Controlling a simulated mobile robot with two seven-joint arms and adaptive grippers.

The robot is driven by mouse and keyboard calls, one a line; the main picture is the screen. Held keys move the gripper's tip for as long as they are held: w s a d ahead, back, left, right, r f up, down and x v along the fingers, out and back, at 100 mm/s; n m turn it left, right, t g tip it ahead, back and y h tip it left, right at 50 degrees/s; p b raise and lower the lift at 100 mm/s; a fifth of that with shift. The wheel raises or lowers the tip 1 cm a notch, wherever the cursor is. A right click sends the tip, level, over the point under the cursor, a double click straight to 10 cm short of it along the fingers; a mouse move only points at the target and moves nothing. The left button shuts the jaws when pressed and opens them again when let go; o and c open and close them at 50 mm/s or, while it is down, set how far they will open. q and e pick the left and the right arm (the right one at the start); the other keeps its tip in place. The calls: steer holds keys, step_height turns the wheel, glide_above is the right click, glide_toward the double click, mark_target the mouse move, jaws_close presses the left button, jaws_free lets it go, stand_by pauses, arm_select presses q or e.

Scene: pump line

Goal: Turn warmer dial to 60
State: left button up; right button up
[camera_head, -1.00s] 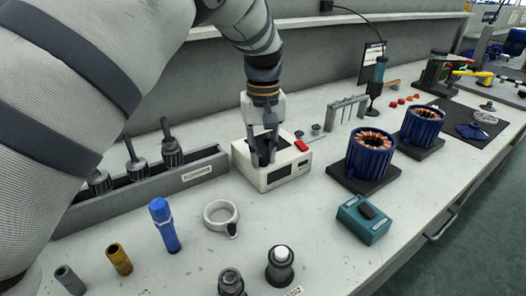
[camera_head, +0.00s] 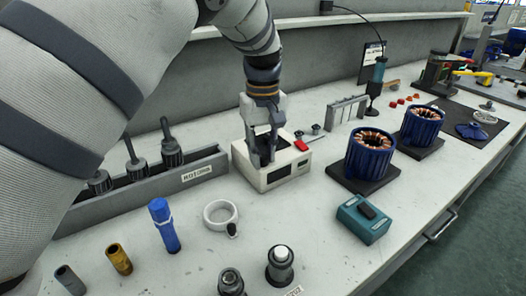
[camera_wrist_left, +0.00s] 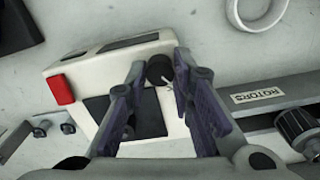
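The warmer (camera_head: 298,169) is a white box with a dark top plate, a dark display on its front and a red part at one corner. It also shows in the left wrist view (camera_wrist_left: 88,68). Its black round dial (camera_wrist_left: 159,70) sits on the top near the display side, with small pale marks beside it. My left gripper (camera_wrist_left: 160,62) is over the warmer, pointing down. Its two fingers are apart, one on each side of the dial, with small gaps showing. In the head view my left gripper (camera_head: 263,160) hides the dial. The display reading is too small to read. My right gripper is not in view.
A grey rotor rack (camera_head: 150,190) stands left of the warmer. Blue stators (camera_head: 369,157) stand right, behind a teal box (camera_head: 363,219). The bench between has free room.

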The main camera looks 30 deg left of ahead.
mark_target(263, 156)
arm_select(q)
steer(key=shift+o, duration=1.3)
step_height(263, 156, up, 12)
steer(key=shift+f, duration=0.1)
